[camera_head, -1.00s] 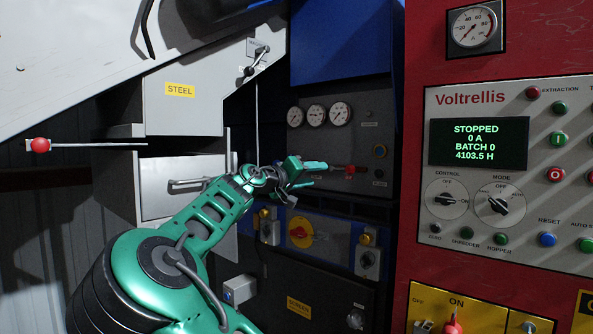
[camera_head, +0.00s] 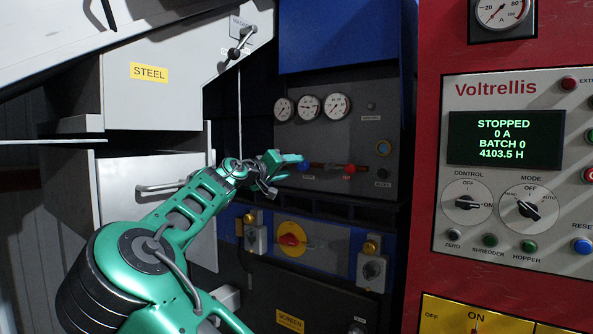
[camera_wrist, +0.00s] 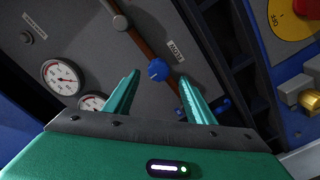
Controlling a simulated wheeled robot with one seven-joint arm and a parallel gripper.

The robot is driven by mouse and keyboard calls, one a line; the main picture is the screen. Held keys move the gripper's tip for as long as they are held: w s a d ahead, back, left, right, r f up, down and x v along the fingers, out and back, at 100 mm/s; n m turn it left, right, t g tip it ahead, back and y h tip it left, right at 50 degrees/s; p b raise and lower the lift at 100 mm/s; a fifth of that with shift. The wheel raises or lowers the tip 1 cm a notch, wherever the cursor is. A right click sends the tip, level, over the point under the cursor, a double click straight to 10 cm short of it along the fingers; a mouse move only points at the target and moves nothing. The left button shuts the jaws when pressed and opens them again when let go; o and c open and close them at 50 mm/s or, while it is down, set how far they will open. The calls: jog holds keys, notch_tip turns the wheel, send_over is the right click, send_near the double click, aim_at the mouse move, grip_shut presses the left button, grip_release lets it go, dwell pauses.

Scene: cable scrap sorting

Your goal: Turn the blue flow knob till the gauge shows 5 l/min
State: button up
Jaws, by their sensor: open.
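The blue knob (camera_head: 303,166) sits on the dark panel, just right of my gripper (camera_head: 284,173). In the wrist view the blue knob (camera_wrist: 158,71) shows between and a little beyond my open fingertips (camera_wrist: 160,79), apart from both. Nothing is held. A small label (camera_wrist: 177,50) lies beside it. Three round white gauges, left (camera_head: 284,109), middle (camera_head: 308,107) and right (camera_head: 337,106), are above the knob. Their figures are too small to read, and I cannot tell which one shows flow. Two gauges (camera_wrist: 62,77) also show in the wrist view.
A red knob (camera_head: 350,170) is right of the blue one on a brown pipe (camera_wrist: 141,47). A red and yellow rotary switch (camera_head: 291,239) and yellow-topped boxes (camera_head: 371,248) are below. The red Voltrellis console (camera_head: 519,180) stands at right, the STEEL bin (camera_head: 150,90) at left.

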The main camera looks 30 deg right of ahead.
aim_at(300, 166)
jog(key=x, duration=0.5)
jog(key=shift+d, duration=0.45)
jog(key=c, duration=1)
